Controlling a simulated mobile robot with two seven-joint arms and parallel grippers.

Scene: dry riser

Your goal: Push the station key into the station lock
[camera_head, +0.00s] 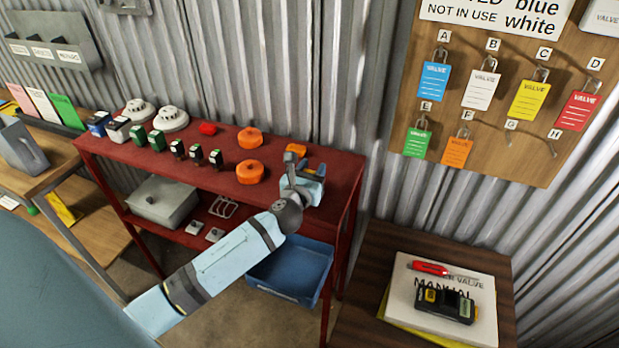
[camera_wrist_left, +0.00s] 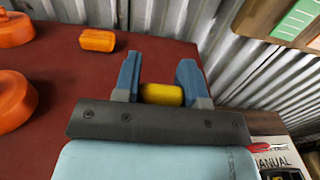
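My left gripper (camera_head: 309,176) is low over the right end of the red rack's top. In the left wrist view its two blue fingers (camera_wrist_left: 160,82) stand apart with a yellow piece (camera_wrist_left: 162,95) filling the gap between them. The piece seems to touch both fingers; its lower part is hidden behind the gripper's dark palm edge. No label tells me whether it is the station key. An orange block (camera_head: 296,149) sits just beyond the gripper; it also shows in the left wrist view (camera_wrist_left: 98,40). I cannot make out which thing is the station lock. My right gripper is out of view.
Orange round pieces (camera_head: 250,138) and several small padlocks stand along the red rack (camera_head: 225,178). A blue bin (camera_head: 291,271) is below. A dark side table (camera_head: 365,290) at right holds a manual, a red screwdriver and a black device (camera_head: 444,304). A tag board (camera_head: 480,125) hangs behind.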

